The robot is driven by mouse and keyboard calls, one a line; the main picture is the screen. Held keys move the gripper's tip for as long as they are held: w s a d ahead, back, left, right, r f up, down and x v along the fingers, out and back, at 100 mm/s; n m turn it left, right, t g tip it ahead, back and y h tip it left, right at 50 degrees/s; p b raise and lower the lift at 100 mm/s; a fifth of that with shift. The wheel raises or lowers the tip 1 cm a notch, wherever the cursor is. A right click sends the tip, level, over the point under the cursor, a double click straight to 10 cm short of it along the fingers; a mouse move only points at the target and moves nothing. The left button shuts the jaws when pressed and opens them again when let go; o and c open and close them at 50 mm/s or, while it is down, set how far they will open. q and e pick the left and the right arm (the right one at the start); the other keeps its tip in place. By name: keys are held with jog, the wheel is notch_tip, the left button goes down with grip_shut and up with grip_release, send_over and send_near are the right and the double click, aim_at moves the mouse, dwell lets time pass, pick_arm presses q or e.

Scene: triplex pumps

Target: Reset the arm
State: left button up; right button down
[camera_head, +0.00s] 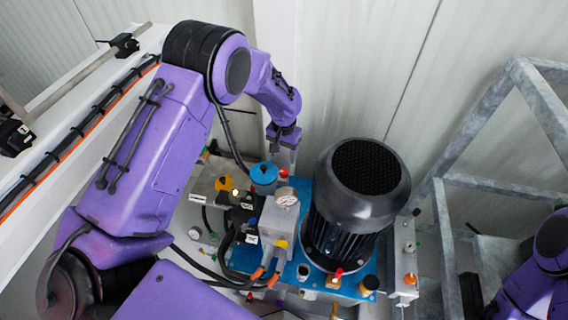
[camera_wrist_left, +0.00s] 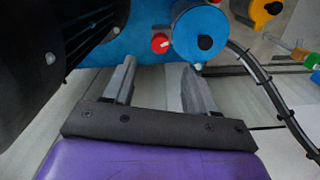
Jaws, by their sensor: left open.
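My left arm is purple and reaches up and over from the left in the head view. My left gripper (camera_head: 283,155) points down behind the pump unit, close to the blue round cap (camera_head: 264,174) and the red knob (camera_head: 284,173). In the left wrist view my left gripper (camera_wrist_left: 158,78) is open, with its two grey fingers apart and nothing between them. The red knob (camera_wrist_left: 160,43) and the blue cap (camera_wrist_left: 200,38) show just beyond the fingertips. Part of my right arm shows at the lower right of the head view; its gripper is out of the picture.
A large black motor (camera_head: 356,195) stands on the blue base plate (camera_head: 340,288) right of the gauge (camera_head: 287,199). A grey metal frame (camera_head: 540,95) stands at the right. A black hose (camera_wrist_left: 268,85) runs beside the gripper. A pale wall (camera_head: 350,60) closes the back.

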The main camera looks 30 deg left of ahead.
pick_arm(q)
jog(key=shift+r, duration=0.85)
jog(key=shift+r, duration=0.1)
